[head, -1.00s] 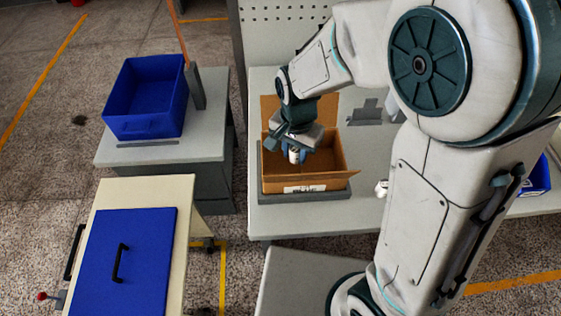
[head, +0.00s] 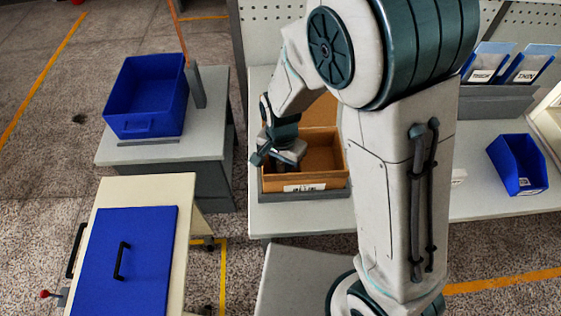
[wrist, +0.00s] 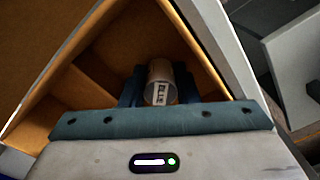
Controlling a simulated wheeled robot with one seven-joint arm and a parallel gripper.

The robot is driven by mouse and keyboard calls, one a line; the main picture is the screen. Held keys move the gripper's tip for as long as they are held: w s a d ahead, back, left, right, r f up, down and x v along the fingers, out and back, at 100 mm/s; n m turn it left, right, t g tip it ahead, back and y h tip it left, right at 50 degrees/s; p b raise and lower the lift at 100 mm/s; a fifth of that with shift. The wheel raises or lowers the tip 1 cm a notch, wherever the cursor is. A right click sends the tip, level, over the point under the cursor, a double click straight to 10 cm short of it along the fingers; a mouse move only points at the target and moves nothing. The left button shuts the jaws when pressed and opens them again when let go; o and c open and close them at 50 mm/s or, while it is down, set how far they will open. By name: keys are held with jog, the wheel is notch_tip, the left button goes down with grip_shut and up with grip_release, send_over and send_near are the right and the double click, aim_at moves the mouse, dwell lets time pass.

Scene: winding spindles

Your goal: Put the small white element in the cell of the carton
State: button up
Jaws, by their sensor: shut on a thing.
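The small white element (wrist: 160,88), a short cylinder with a dark-printed label, is held between the two fingers of my gripper (wrist: 159,92). In the head view my gripper (head: 281,166) reaches down into the left part of the open brown carton (head: 330,176), and the element is hidden there. The carton also shows in the wrist view (wrist: 50,45), with its inner walls around the fingers and what looks like a divider to the left. I cannot tell whether the element touches the carton floor.
The carton sits on a grey bench (head: 285,222). A blue bin (head: 518,165) stands at the right of the bench. A large blue crate (head: 148,98) stands on a side table at left. A blue-lidded box (head: 150,255) is at front left. My arm hides the bench's middle.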

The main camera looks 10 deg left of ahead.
jog(key=o, duration=1)
jog(key=shift+f, duration=0.1)
jog(key=shift+c, duration=0.2)
notch_tip(320, 180, up, 12)
jog(key=s+d+r+n+t, duration=0.1)
jog(key=s+d+r, duration=0.1)
jog(key=d, duration=0.5)
jog(key=s+d+r+n+t, duration=0.1)
jog(key=s+d+r, duration=0.2)
jog(key=d, duration=0.5)
jog(key=s+d+r+n+t, duration=0.1)
jog(key=s+d+r+n, duration=0.1)
jog(key=d, duration=0.5)
jog(key=shift+s+d+r, duration=0.25)
jog(key=shift+s+r, duration=0.2)
